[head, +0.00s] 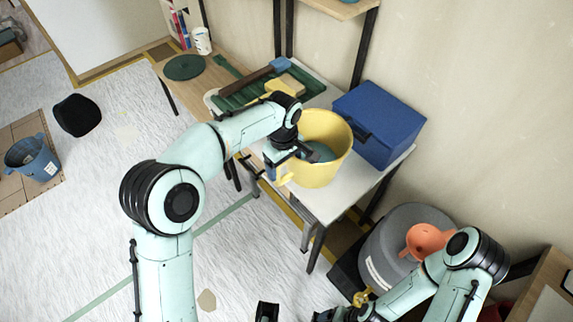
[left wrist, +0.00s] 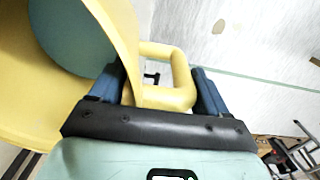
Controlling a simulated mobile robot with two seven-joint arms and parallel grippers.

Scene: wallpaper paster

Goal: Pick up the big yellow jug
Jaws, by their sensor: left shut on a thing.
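The big yellow jug (head: 329,135) is over the front part of the white table, with its wide mouth facing up and blue-grey inside it. I cannot tell whether its base touches the tabletop. My left gripper (head: 283,157) is at the jug's left side, at its handle (head: 286,177). In the left wrist view, the yellow handle (left wrist: 178,98) passes between the two blue fingers of my left gripper (left wrist: 160,95), beside the jug's wall (left wrist: 122,30). My right gripper is at the bottom edge of the head view, partly cut off, and its jaws are unclear.
A blue box (head: 379,122) stands close behind the jug on the white table (head: 325,203). A green tray (head: 240,98) lies to the left. A grey drum (head: 398,240) with an orange funnel (head: 424,240) stands at lower right.

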